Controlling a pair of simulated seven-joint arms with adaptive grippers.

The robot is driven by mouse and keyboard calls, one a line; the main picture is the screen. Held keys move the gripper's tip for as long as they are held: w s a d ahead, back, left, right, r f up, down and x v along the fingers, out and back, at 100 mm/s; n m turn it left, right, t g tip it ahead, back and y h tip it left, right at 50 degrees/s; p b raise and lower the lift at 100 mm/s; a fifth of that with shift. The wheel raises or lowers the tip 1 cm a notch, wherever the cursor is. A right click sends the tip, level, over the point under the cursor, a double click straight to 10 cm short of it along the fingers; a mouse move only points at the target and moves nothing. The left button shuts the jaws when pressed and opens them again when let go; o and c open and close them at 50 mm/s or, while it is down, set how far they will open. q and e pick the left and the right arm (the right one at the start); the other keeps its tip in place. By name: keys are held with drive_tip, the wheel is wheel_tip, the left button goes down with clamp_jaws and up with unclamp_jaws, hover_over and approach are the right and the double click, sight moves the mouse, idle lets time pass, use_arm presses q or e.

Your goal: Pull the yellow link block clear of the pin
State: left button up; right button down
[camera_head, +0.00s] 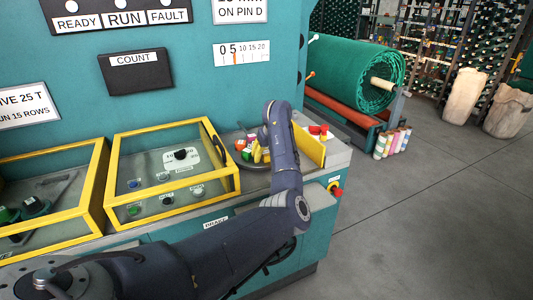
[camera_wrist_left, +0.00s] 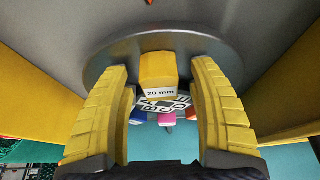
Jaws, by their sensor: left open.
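A yellow block (camera_wrist_left: 158,70) labelled "20 mm" stands on a round grey dish (camera_wrist_left: 108,50) in the left wrist view. My left gripper (camera_wrist_left: 160,75) is open, with one ribbed yellow finger on each side of the block and a visible gap on both sides. In the head view my left arm reaches over the console to the dish (camera_head: 232,163), and it partly hides the gripper and the blocks there. I cannot make out a pin. My right gripper is not in view.
Other coloured blocks (camera_head: 246,153) and a black-and-white marker (camera_wrist_left: 165,104) are near the dish. A yellow panel (camera_head: 309,147) stands to its right, and a yellow-framed clear box (camera_head: 113,180) to its left. A red button (camera_head: 335,189) is on the console's side.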

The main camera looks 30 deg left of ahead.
sight(266, 152)
use_arm(q)
clamp_jaws()
idle(0.5)
drive_tip(key=shift+r, duration=0.95)
idle(0.4)
drive_tip(key=shift+r, duration=1.8)
drive_tip(key=shift+r, duration=0.15)
drive_tip(key=shift+r, duration=1.85)
